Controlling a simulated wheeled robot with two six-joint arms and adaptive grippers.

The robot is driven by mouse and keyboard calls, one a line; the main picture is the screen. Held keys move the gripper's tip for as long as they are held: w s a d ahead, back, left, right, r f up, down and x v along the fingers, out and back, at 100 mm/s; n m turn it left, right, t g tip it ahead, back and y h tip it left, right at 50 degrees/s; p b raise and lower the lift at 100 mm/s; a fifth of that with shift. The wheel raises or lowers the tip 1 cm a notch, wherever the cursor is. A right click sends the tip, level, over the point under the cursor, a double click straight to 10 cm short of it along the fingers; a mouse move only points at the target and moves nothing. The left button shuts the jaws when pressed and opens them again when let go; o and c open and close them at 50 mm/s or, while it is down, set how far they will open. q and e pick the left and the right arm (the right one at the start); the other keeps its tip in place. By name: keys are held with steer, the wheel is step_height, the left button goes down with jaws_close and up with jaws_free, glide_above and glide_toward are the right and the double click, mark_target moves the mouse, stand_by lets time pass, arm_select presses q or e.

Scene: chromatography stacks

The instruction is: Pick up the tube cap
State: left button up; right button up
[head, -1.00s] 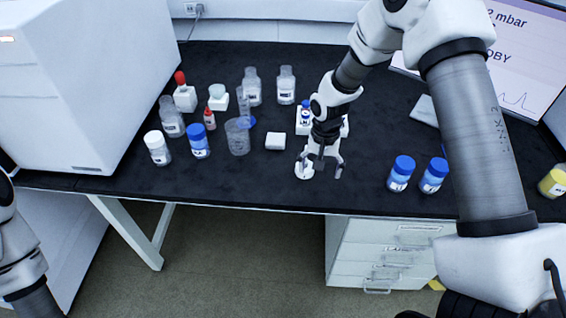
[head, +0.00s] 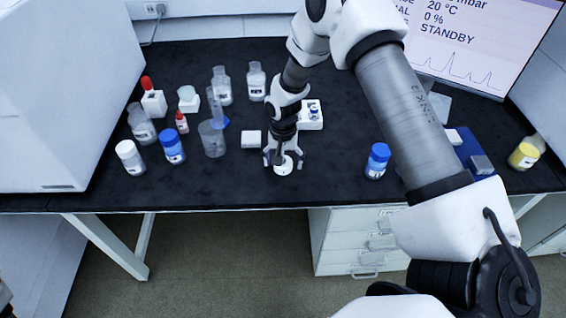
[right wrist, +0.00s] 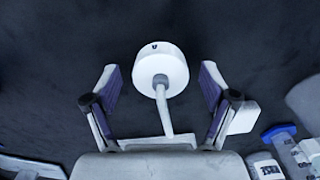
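A small white round piece with a thin pale tube, which looks like the tube cap (head: 284,167), stands on the black bench near its front edge. In the right wrist view the gripper (right wrist: 160,84) shows clear gaps between both fingers and the cap. Whether the fingers are at the cap's height is hard to tell.
A white block (head: 251,139) is close on the left of my right gripper. A white holder (head: 312,122) with a small vial is behind it. A blue-capped bottle (head: 377,161) stands to the right. Several bottles and a beaker (head: 212,139) crowd the left.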

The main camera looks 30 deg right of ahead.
steer(key=c, duration=1)
